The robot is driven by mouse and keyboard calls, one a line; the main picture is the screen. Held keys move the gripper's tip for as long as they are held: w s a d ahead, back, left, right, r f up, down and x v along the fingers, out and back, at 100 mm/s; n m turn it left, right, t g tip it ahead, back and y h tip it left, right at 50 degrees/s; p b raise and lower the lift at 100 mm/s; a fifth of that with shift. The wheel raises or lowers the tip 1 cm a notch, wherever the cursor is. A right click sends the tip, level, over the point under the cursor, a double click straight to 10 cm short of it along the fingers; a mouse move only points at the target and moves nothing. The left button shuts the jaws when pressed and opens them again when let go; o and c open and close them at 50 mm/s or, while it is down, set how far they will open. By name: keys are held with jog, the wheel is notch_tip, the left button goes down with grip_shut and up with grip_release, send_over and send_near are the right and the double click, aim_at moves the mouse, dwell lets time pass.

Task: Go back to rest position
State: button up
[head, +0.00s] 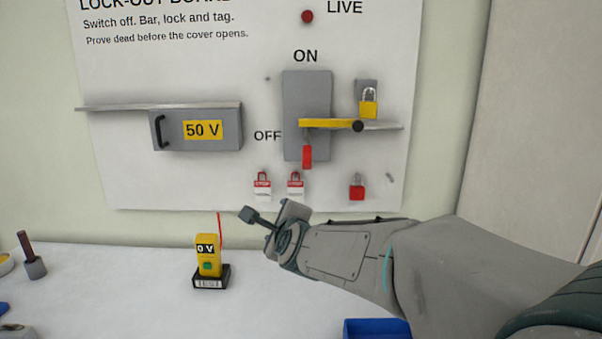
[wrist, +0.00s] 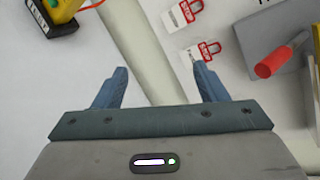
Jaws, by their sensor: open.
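My gripper (wrist: 157,88) is open, with nothing between its two blue-grey fingers in the wrist view. In the head view my gripper (head: 245,214) is in front of the lower edge of the lock-out board (head: 130,180), above the table. The yellow tester (head: 208,252), reading 0 V, stands in a black base to its left. On the board, a yellow bar (head: 325,123) lies across the grey switch box (head: 300,90). The red switch handle (head: 307,157) points down, below the OFF level.
Two red-and-white tags (head: 262,187) and a red padlock (head: 357,192) hang low on the board. A grey 50 V cover (head: 222,129) is at the left. A blue bin (head: 375,329) sits at the table's front. A stamp-like tool (head: 34,263) stands at far left.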

jog(key=s+d+f+n+g+h+p, duration=0.1)
jog(key=s+d+f+n+g, duration=0.1)
jog(key=s+d+n, duration=0.4)
jog(key=s+d+f+n+g+h+p, duration=0.1)
jog(key=s+d+n+g, duration=0.4)
jog(key=s, duration=0.6)
jog(key=s+d+f+n+g+h+p, duration=0.2)
jog(key=s+d+f+n+g+p, duration=0.1)
jog(key=s+d+n, duration=0.6)
notch_tip(320, 180, down, 2)
jog(key=shift+s+f+g, duration=0.1)
jog(key=shift+s+g, duration=0.2)
jog(key=shift+g, duration=0.2)
